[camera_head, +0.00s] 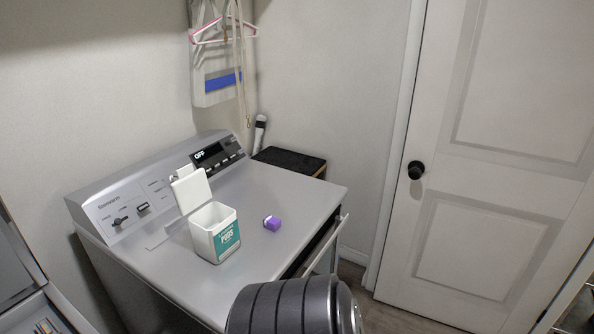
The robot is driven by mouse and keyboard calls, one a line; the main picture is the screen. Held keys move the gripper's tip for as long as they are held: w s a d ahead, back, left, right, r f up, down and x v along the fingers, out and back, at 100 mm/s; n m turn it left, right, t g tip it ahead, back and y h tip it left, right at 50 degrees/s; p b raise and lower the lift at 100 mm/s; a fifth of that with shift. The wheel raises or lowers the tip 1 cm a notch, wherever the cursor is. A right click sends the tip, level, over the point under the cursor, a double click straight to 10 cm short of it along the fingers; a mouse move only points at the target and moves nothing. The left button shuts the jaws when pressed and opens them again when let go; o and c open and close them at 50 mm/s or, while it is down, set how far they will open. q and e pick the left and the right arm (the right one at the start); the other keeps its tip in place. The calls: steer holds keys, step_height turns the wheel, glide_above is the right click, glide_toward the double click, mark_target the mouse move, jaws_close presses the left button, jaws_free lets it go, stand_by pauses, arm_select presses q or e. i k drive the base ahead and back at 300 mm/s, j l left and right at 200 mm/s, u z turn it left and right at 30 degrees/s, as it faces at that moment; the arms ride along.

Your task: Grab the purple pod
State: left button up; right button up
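The purple pod (272,223) is a small purple block with a white side. It lies on the grey top of the washer (290,190), to the right of a white pods box (204,240) with a teal label. The box's lid (190,190) stands open, and I cannot see clearly into the box. A dark, ribbed, rounded part, likely of my own arm, comes in at the bottom middle, in front of the washer's front edge. Neither gripper's fingers show.
The control panel (160,185) with knobs and an "OFF" display runs along the washer's back. A dark-topped stand (290,160) is beyond the washer's far end. A white door (480,220) with a black knob is at right. The washer top around the pod is clear.

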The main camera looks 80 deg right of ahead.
mark_target(271, 223)
steer(key=z, duration=2.2)
